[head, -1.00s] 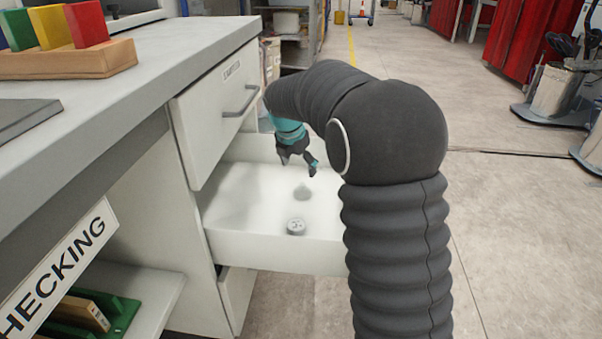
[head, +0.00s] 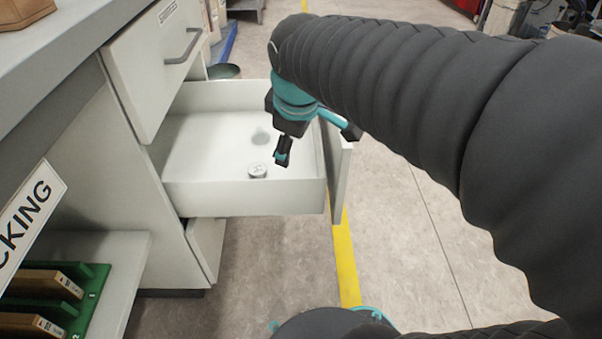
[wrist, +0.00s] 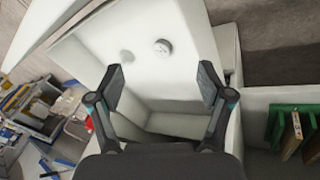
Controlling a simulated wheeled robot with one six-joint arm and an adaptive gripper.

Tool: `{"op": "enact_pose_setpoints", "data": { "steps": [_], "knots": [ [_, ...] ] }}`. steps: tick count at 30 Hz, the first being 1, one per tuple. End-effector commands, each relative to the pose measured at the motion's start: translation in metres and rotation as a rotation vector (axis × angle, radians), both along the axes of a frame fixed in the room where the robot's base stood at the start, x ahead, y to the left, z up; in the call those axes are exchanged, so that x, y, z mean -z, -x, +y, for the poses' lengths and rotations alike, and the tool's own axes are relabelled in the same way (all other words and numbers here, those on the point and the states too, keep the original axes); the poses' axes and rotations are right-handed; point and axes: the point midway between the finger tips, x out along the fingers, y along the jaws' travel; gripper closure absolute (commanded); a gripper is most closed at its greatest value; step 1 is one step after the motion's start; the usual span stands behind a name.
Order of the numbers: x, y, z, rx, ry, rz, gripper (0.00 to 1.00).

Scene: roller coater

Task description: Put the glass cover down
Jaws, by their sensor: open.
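A faint grey, see-through round shape (head: 260,137) is on the floor of the open white drawer (head: 245,198); it may be the glass cover, but its outline is too faint to be sure. It also shows in the wrist view (wrist: 127,56). My gripper (head: 317,143) is above the drawer's right side, tilted. In the wrist view its two fingers (wrist: 161,78) are wide apart with nothing seen between them.
A closed drawer with a handle (head: 180,47) sits above the open one. The white bench (head: 60,50) stands at the left, with a lower shelf (head: 125,260) holding green and wooden blocks. Concrete floor with a yellow line (head: 345,262) is clear to the right.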

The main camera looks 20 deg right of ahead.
Motion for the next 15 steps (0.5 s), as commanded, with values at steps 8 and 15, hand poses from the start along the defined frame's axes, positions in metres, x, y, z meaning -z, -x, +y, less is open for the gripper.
{"op": "enact_pose_setpoints", "data": {
  "steps": [8, 15],
  "knots": [
    [0.024, 0.090, 0.000, 0.508, -0.283, -0.083, 0.21],
    [0.040, 0.119, 0.001, 0.711, -0.403, -0.103, 0.21]
  ]
}}
